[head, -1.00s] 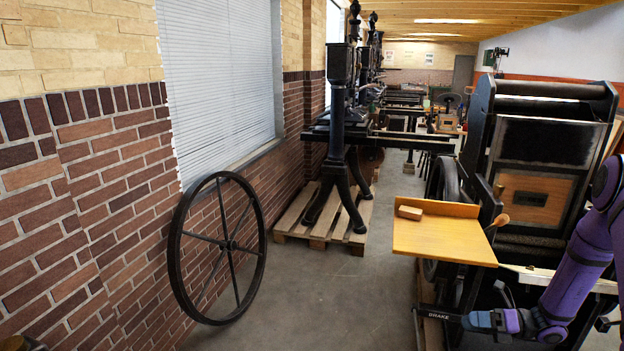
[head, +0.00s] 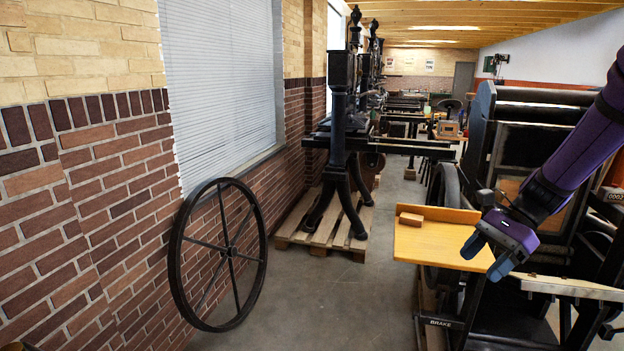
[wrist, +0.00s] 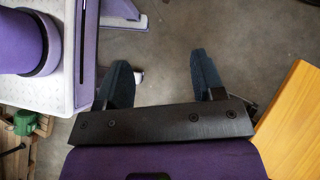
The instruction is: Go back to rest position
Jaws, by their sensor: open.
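My gripper (head: 486,257) is at the right in the head view, over the right edge of the orange wooden board. Its blue fingers are apart and point down and left. In the wrist view, my gripper (wrist: 160,82) shows two dark blue fingers spread wide, with only grey floor between them. It holds nothing.
The wooden board (head: 430,247) juts from the black press (head: 535,125) and carries a small wooden block (head: 411,219). A spoked wheel (head: 232,254) leans on the brick wall at left. Another press (head: 338,130) stands on a pallet (head: 312,243). The floor (head: 325,310) between is clear.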

